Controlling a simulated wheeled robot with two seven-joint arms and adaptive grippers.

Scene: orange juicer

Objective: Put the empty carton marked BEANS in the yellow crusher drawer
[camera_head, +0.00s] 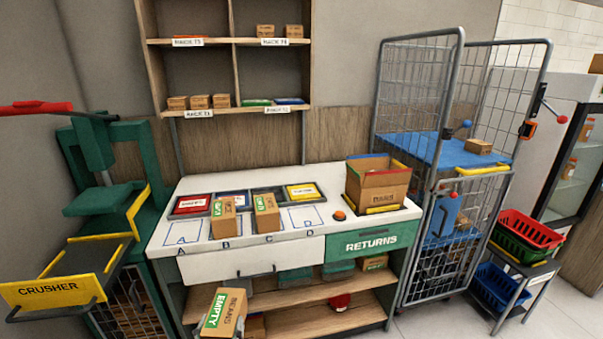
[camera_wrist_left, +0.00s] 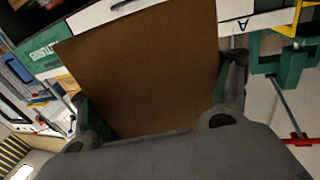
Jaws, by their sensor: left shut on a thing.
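A brown carton (camera_head: 232,308) with a green EMPTY label is at the bottom of the head view, in front of the lower shelves; its printed name looks like BEANS. In the left wrist view, my left gripper (camera_wrist_left: 160,100) is shut on this carton (camera_wrist_left: 140,60), one finger on each side. The gripper itself is hard to make out in the head view. The yellow crusher drawer (camera_head: 55,290) is pulled out at the far left, and its dark inside looks empty. The carton is to the right of the drawer, apart from it. My right gripper is not in view.
The green crusher (camera_head: 95,200) has a red-handled lever above the drawer. Two cartons stand on the white counter (camera_head: 290,225) near B and C. An open box (camera_head: 378,185) stands at its right end. A wire cage (camera_head: 440,150) and basket stand (camera_head: 520,260) are right.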

